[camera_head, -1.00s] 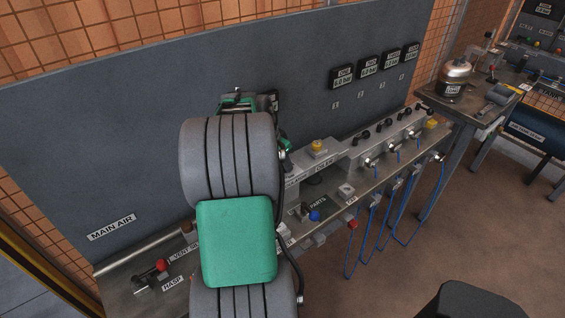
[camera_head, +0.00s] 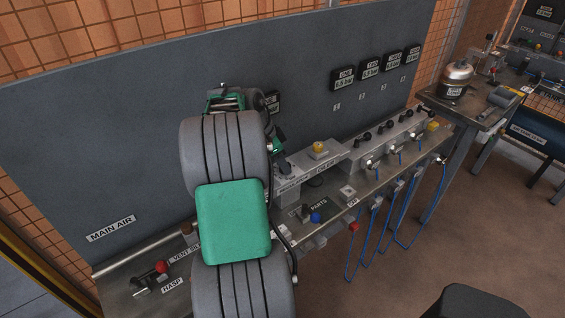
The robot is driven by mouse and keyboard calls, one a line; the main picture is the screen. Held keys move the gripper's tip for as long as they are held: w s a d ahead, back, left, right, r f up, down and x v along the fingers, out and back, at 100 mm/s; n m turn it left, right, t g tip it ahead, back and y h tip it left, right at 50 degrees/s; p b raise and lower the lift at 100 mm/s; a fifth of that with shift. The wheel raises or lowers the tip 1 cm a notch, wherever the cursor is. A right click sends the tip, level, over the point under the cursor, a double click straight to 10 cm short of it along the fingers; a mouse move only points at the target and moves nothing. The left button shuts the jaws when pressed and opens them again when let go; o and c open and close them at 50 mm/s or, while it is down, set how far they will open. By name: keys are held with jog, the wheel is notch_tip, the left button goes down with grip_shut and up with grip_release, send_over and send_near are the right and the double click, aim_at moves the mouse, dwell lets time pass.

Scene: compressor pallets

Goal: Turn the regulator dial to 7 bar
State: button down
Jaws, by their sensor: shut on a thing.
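My grey and green arm covers the middle of the camera_head view. Its wrist bends over at the top, and my gripper (camera_head: 277,147) shows only in part behind the arm, low over the bench beside a grey block. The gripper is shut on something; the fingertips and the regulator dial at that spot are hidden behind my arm. A dark pressure display (camera_head: 273,103) on the panel is partly covered by my wrist, and its reading cannot be made out.
The grey panel (camera_head: 130,150) stands close behind my arm. Several small bar displays (camera_head: 343,79) hang on its right. The bench carries a yellow button (camera_head: 319,148), a blue knob (camera_head: 315,217), a red-handled valve (camera_head: 161,267) and black levers. Blue hoses (camera_head: 376,235) hang off the front edge.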

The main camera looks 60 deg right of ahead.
jog(key=shift+s, duration=0.1)
jog(key=c, duration=1)
grip_release()
jog(key=v, duration=0.7)
jog(key=shift+r, duration=0.35)
jog(key=shift+a, duration=0.15)
